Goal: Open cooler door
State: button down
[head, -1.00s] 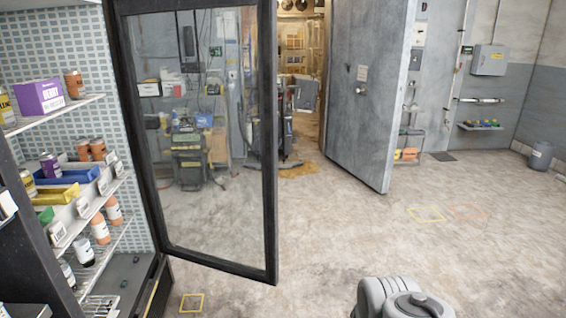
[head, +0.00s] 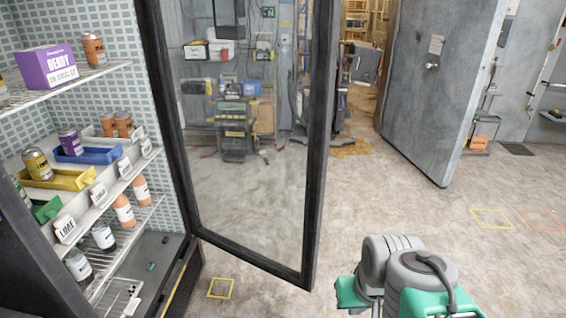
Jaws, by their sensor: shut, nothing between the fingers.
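The cooler door (head: 315,150) is a black-framed glass door in the middle left of the head view. It stands swung wide open, away from the cooler, and its glass shows the room behind. The cooler's stocked shelves (head: 110,72) are exposed at the left. Grey and green links of my arm show at the bottom, right of the door's lower free corner and apart from it in the picture. My gripper itself is out of view.
Inside the cooler are a purple box (head: 48,68), cans, bottles and coloured trays (head: 88,155). A large grey door (head: 430,90) stands open at the back right. The floor (head: 390,205) between the doors is clear, with yellow-marked squares (head: 221,288).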

aim_at(327, 18)
jog(key=u, duration=0.9)
jog(key=i, duration=0.9)
jog(key=u, duration=1)
